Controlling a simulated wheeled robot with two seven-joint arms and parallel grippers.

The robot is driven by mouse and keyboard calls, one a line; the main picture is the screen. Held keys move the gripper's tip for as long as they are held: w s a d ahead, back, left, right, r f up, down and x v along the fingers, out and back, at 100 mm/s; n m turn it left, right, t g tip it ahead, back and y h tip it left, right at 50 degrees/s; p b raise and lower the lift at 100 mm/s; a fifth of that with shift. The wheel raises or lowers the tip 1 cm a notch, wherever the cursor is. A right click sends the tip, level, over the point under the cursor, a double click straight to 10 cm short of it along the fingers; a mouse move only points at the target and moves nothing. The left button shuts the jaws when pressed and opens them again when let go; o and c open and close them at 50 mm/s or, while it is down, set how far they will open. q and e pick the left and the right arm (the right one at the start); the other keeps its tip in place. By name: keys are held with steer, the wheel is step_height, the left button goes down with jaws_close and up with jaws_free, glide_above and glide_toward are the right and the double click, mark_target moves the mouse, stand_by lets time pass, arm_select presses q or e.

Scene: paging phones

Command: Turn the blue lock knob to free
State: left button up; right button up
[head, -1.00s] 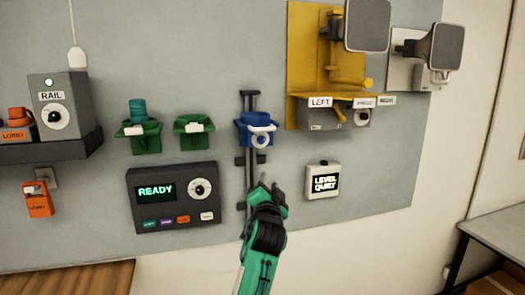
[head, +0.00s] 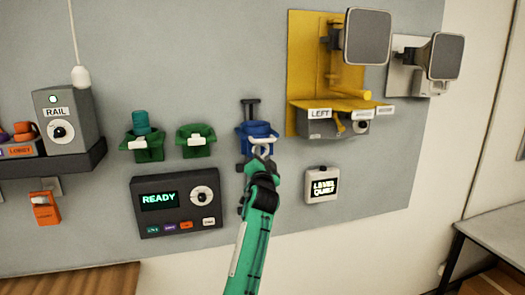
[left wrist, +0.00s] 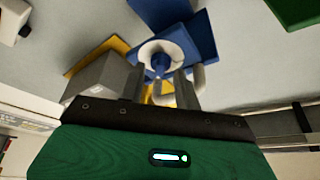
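The blue holder (head: 258,129) sits on a dark vertical rail (head: 250,106) on the grey wall panel. The lock knob on its front has a white ring (head: 262,147), partly hidden by my left gripper (head: 262,160). In the left wrist view the white ring (left wrist: 148,48) surrounds a small blue centre knob (left wrist: 160,63). My left gripper (left wrist: 161,76) points at it with its two fingers apart, one on either side of the blue centre. I cannot tell whether they touch it. My right gripper is not in view.
A yellow bracket (head: 312,75) with grey speaker-like heads stands out at upper right. Left of the knob are two green holders (head: 194,141) and a dark READY console (head: 176,202). A small LEVEL QUIET display (head: 322,185) hangs at lower right. Clear panel lies between them.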

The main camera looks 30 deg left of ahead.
arm_select(q)
steer(key=shift+w+a+r, duration=0.15)
steer(key=shift+w+a, duration=0.15)
steer(key=shift+w, duration=0.1)
